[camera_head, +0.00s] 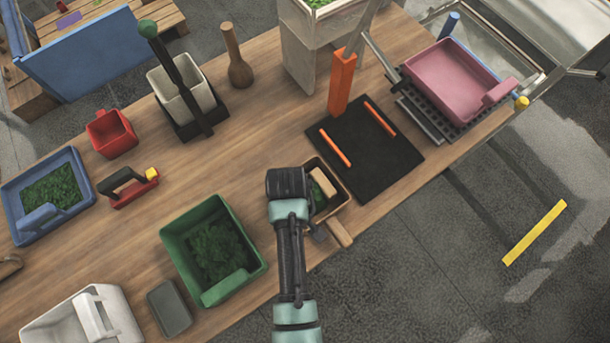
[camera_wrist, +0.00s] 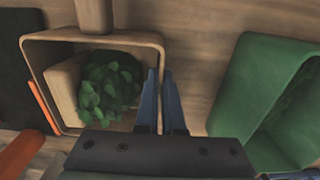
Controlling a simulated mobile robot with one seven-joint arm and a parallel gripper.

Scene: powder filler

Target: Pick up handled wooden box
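The handled wooden box (camera_head: 345,204) stands at the table's front edge, with green leaves (camera_wrist: 110,85) and a pale wooden block (camera_wrist: 64,88) inside. Its handle (camera_head: 340,233) points toward the front edge and also shows at the top of the wrist view (camera_wrist: 95,14). My gripper is at the box's left side in the head view, mostly hidden under my wrist. In the wrist view, the blue fingers of my gripper (camera_wrist: 161,90) are close together, one on each side of the box's right wall, and appear closed on it. Exact contact is hard to see.
A green bin (camera_head: 172,240) with leaves stands close to the left. A pink tray (camera_head: 452,75) is farther right. Open floor lies in front.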

